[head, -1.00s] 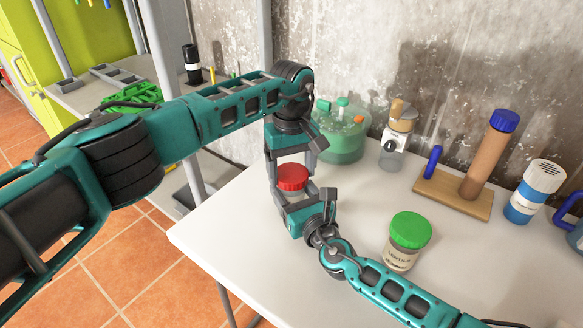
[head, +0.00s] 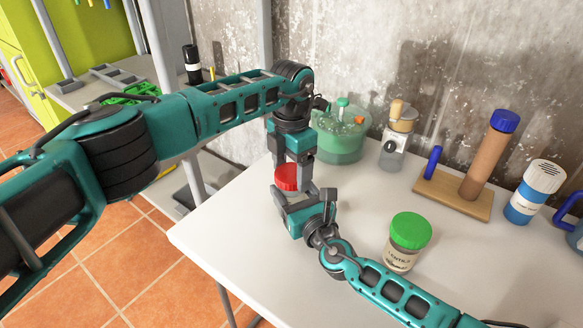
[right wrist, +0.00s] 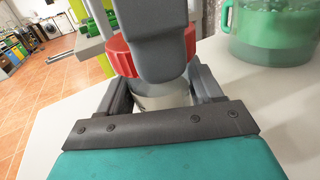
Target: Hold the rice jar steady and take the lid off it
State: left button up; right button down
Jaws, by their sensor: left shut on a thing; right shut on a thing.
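The jar with a red lid (head: 287,178) stands near the table's left edge, mostly hidden by my grippers. My left gripper (head: 291,172) comes from above and is shut on the lid. Its finger also crosses in front of the red lid (right wrist: 121,58) in the right wrist view. My right gripper (head: 305,198) is low beside the jar and shut on its pale body (right wrist: 160,96), which shows between the fingers in the right wrist view. The jar's label is hidden. I cannot tell whether the lid is seated or slightly raised.
A green-lidded jar (head: 408,240) with a partly readable label stands right of my right gripper. Behind are a green container (head: 340,140), a grinder-like bottle (head: 394,150), a wooden stand (head: 452,195) and a blue-white canister (head: 530,195).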

pick_arm(q)
jog(key=n, duration=0.5)
jog(key=shift+n, duration=0.4)
jog(key=n, duration=0.8)
jog(key=shift+n, duration=0.4)
jog(key=n, duration=0.5)
jog(key=shift+r, duration=0.2)
jog(key=shift+r, duration=0.95)
